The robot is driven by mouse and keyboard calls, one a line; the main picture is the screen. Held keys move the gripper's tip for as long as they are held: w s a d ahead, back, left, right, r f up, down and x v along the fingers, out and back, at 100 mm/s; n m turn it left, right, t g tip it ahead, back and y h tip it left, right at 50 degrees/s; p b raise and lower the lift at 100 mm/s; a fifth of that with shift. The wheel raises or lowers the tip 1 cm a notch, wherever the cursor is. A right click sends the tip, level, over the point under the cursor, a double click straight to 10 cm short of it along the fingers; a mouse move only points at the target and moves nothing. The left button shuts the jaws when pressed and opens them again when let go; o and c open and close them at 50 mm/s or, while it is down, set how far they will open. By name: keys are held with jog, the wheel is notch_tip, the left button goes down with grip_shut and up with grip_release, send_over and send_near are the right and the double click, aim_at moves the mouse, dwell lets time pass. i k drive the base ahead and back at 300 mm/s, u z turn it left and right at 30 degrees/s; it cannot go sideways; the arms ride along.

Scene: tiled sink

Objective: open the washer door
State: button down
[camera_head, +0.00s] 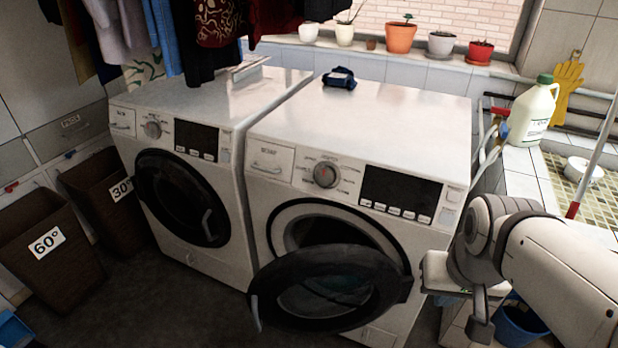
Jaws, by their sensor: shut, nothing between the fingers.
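The right washer (430,125) is white, with a round grey dial and a dark display. Its round dark-framed door (275,290) stands open, swung out in front of the drum opening, with its handle (255,314) at the left edge. The upper part of the opening (310,228) shows above the door; the rest is hidden behind it. The left washer (225,160) has its dark round door (170,180) shut. My gripper (480,328) is at the lower right, shut and empty, pointing down, to the right of the open door and apart from it.
Dark baskets marked 60° (40,275) and 30° (118,215) stand at left. A blue cloth item (340,78) lies on the right washer. A white jug (530,112) stands on the tiled counter at right. A blue bucket (518,325) is below my arm.

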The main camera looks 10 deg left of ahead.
aim_at(330, 288)
jog(key=u, duration=0.2)
jog(key=i, duration=1)
jog(key=u, duration=0.55)
jog(key=k, duration=0.75)
jog(key=u, duration=0.2)
jog(key=i, duration=0.75)
jog(key=z, duration=0.05)
